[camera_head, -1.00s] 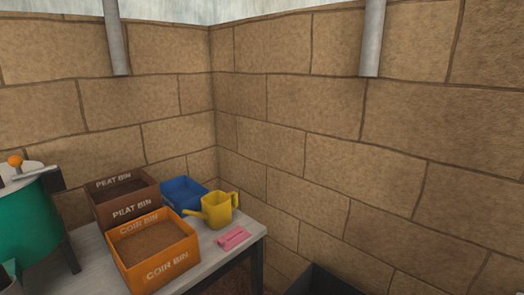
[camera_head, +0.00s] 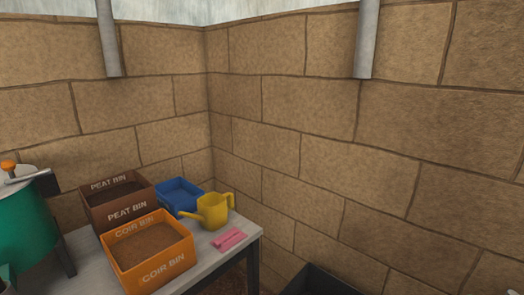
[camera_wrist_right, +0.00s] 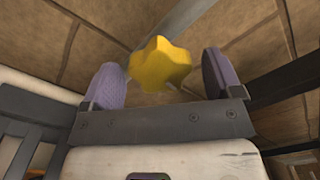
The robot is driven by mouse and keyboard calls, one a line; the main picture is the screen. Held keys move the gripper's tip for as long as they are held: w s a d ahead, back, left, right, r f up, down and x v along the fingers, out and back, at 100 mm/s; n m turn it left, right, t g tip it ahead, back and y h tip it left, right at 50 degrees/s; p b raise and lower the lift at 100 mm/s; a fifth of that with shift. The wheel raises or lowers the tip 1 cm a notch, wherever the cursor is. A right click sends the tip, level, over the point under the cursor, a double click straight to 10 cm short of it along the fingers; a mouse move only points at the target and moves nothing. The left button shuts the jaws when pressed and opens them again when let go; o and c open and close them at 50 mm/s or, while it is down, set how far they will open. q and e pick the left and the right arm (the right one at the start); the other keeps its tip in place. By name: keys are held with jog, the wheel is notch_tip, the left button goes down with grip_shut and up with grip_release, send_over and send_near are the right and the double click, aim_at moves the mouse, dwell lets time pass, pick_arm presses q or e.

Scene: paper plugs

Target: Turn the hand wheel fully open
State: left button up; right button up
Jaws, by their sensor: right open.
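A yellow lobed hand wheel (camera_wrist_right: 160,65) shows in the right wrist view, in the gap between the fingers of my right gripper (camera_wrist_right: 168,80). The gripper is open, with one purple-grey finger pad on each side of the wheel. The wheel's mounting is hidden. I cannot make out the wheel or either gripper in the head view.
A table (camera_head: 208,249) in the corner bears a peat bin (camera_head: 127,211), a coir bin (camera_head: 165,268), a blue tray (camera_head: 178,196), a yellow watering can (camera_head: 214,211) and a pink packet (camera_head: 230,239). A green drum (camera_head: 25,230) stands left. A dark container (camera_head: 318,281) is below right.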

jog(key=shift+s+a, duration=0.1)
dwell(0.4)
jog(key=p+v, duration=0.2)
jog(key=v, duration=0.1)
jog(key=shift+s+a, duration=0.25)
jog(key=shift+s, duration=0.05)
dwell(0.3)
jog(key=m+b, duration=0.6)
jog(key=m, duration=0.6)
jog(key=shift+w, duration=0.1)
